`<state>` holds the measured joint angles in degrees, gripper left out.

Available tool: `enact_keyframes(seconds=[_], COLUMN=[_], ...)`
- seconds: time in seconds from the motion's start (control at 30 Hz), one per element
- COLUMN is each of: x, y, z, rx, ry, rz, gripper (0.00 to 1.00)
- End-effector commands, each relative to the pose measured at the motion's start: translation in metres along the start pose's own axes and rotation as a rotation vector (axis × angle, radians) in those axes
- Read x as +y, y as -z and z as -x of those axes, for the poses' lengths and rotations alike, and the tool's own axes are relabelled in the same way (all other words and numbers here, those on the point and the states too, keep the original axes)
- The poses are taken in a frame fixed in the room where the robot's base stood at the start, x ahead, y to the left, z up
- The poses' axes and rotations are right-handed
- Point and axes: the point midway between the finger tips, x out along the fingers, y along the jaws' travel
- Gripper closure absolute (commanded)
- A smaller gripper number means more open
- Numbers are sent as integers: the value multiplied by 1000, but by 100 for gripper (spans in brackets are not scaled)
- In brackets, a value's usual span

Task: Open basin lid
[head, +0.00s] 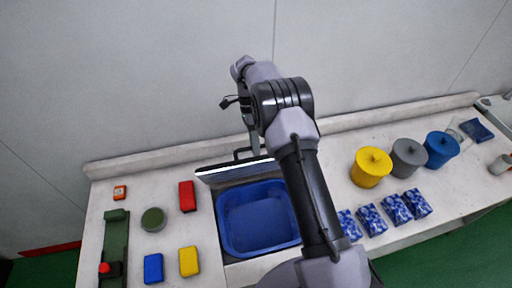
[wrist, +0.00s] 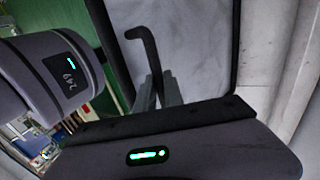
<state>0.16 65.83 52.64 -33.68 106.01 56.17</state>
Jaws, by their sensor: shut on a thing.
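The blue basin (head: 258,222) is set in the bench, its inside in view in the head view. Its lid (head: 230,172) stands raised at the basin's back edge, seen nearly edge-on. In the wrist view the lid is a grey panel with a dark rim (wrist: 205,45). A dark bent handle (wrist: 143,50) sticks out from the lid; part of it also shows in the head view (head: 240,152). My gripper (wrist: 168,92) is shut on the handle, above and behind the basin. In the head view my arm partly hides the basin's right side.
Left of the basin lie red (head: 187,196), yellow (head: 189,261) and blue (head: 153,268) blocks and a dark green round thing (head: 153,219). A wall rises behind.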

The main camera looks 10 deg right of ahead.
Motion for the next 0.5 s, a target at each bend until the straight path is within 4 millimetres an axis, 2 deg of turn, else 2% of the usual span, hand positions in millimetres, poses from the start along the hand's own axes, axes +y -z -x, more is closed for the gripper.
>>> enact_keyframes(seconds=[0.1,0.13,0.2,0.23,0.5], x=[-1,-1,0,0,0], y=[0,0,0,0,0], z=[-2,-2,-2,-2,-1], rx=[2,1,1,1,0], ry=[-1,-1,-2,-2,-1], rz=[3,3,2,2,1], gripper=[100,84,70,66,66])
